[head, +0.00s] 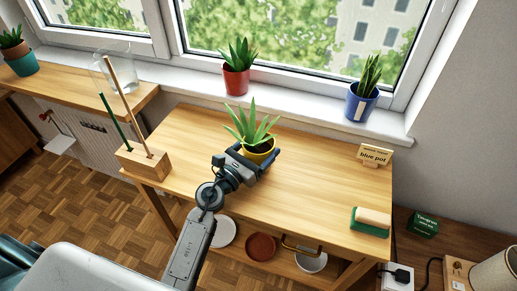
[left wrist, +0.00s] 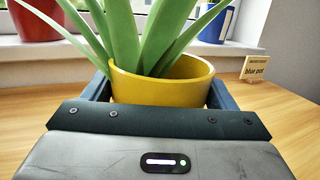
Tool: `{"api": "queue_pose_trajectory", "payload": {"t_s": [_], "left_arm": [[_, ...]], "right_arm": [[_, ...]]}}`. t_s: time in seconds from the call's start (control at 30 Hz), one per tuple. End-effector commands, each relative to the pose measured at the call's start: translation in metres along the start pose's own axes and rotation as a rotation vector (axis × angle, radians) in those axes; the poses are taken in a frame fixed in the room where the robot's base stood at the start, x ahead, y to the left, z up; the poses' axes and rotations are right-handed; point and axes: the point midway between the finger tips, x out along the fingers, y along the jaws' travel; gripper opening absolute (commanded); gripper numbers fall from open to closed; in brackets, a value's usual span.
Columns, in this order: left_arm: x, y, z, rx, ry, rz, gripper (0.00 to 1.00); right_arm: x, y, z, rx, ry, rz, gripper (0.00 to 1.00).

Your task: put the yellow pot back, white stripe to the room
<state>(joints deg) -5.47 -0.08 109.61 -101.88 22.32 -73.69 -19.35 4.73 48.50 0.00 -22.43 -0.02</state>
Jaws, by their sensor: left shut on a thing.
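The yellow pot (head: 262,154) holds a spiky green plant and is over the middle of the wooden desk, near its back. My left gripper (head: 251,160) is shut around it, one finger on each side. In the left wrist view the yellow pot (left wrist: 165,87) sits upright between the fingers; its lower part is hidden by the gripper. No white stripe shows on the visible yellow surface. I cannot tell whether the pot touches the desk. My right gripper is not in view.
On the windowsill stand a red pot (head: 236,80) and a blue pot (head: 361,103) with a white stripe, with bare sill between them. A "blue pot" sign (head: 375,156), a sponge (head: 371,220) and a wooden pen block (head: 144,163) stand on the desk. A glass vase (head: 117,66) is farther left.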

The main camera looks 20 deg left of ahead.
Motion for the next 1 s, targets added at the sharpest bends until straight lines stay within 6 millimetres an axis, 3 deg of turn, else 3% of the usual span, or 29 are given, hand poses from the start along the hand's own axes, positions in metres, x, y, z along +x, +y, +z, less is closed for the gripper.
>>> {"api": "queue_pose_trajectory", "payload": {"t_s": [0.4,0.43,0.53,0.9,0.93,1.0], "left_arm": [[0.0,0.0,-0.001,0.0,-0.002,0.0,0.43],[-0.001,0.0,-0.002,0.0,0.0,0.0,0.81],[0.0,0.0,-0.002,0.0,0.0,0.0,1.0],[0.0,0.0,0.002,0.0,0.0,0.0,1.0],[-0.007,0.0,-0.002,0.001,0.002,0.0,1.0],[-0.02,0.0,-0.003,0.001,0.002,0.0,1.0]], "right_arm": [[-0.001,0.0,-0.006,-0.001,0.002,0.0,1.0],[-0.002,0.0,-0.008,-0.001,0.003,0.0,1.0],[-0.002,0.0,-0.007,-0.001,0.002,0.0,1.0],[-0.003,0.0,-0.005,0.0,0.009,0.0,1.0],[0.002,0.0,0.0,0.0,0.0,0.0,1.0],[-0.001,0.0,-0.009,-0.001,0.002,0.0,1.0]]}}
